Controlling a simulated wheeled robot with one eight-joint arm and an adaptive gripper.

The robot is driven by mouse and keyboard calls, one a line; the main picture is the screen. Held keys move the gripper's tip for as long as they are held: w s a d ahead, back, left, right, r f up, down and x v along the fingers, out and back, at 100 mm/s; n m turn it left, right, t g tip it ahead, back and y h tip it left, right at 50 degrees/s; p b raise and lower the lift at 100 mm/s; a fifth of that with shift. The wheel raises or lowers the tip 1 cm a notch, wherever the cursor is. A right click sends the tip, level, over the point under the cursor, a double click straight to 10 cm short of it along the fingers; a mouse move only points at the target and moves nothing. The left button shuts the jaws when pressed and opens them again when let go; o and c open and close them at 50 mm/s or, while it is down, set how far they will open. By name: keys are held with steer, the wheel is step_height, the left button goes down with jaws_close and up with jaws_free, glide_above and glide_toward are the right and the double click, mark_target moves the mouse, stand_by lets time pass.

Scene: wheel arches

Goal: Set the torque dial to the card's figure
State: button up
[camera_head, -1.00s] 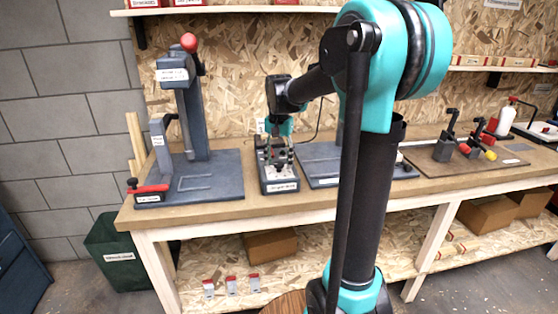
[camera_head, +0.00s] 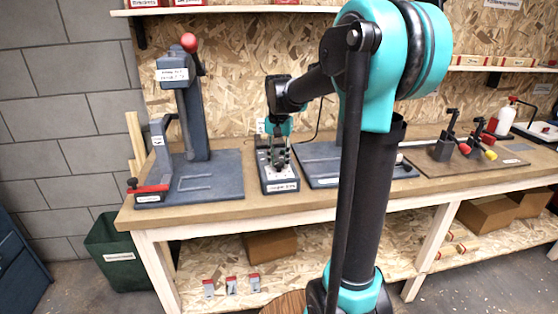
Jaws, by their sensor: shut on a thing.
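The torque unit is a narrow dark grey box (camera_head: 281,186) with a white label on its front edge and a pale top panel. It stands on the bench between the lever press and a grey base plate. My gripper (camera_head: 280,172) points down over the panel, its fingers shut on a part there that looks like the dial. The fingers hide the dial, and its setting cannot be read. A small white card (camera_head: 260,125) shows behind the unit, partly beside my gripper; its figure is too small to read.
A lever press (camera_head: 188,110) with a red knob stands at the left on the wooden bench (camera_head: 240,209). The grey base plate (camera_head: 318,168) lies close on the right of the unit. Toggle clamps (camera_head: 441,150) are further right. A green bin (camera_head: 112,243) stands on the floor.

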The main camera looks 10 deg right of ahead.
mark_target(279, 163)
steer(key=n, duration=0.4)
steer(key=shift+n, duration=2.5)
steer(key=o, duration=1.2)
steer(key=shift+c, duration=0.2)
steer(key=shift+r, duration=0.1)
step_height(279, 163, up, 12)
